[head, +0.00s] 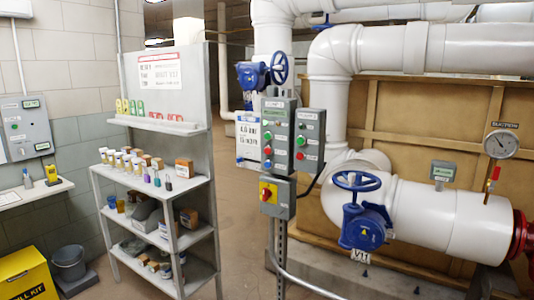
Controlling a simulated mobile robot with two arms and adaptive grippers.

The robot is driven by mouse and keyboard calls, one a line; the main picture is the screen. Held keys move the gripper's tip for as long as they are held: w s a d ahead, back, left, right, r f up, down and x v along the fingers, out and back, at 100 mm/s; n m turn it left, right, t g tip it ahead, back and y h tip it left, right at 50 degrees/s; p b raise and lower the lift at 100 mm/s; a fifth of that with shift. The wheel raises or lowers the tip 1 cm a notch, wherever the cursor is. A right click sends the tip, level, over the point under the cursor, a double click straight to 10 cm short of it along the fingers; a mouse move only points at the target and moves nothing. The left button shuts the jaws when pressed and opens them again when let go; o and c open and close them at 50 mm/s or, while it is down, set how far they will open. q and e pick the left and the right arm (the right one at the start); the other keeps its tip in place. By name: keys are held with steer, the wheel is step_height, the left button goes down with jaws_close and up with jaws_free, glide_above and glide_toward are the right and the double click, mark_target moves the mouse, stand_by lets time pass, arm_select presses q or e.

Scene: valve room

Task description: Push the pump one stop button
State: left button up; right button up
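A grey pump control box (308,140) stands on a post in the middle of the view. The labels are too small to read, so I cannot tell which is the pump one stop button. Neither of my grippers is in view.
Below the box is a smaller box with a red-and-yellow rotary switch (268,193). A blue valve handwheel (357,181) and white pipes (440,215) are on the right. A stocked shelf rack (150,180) stands left. Floor (240,210) shows between rack and post.

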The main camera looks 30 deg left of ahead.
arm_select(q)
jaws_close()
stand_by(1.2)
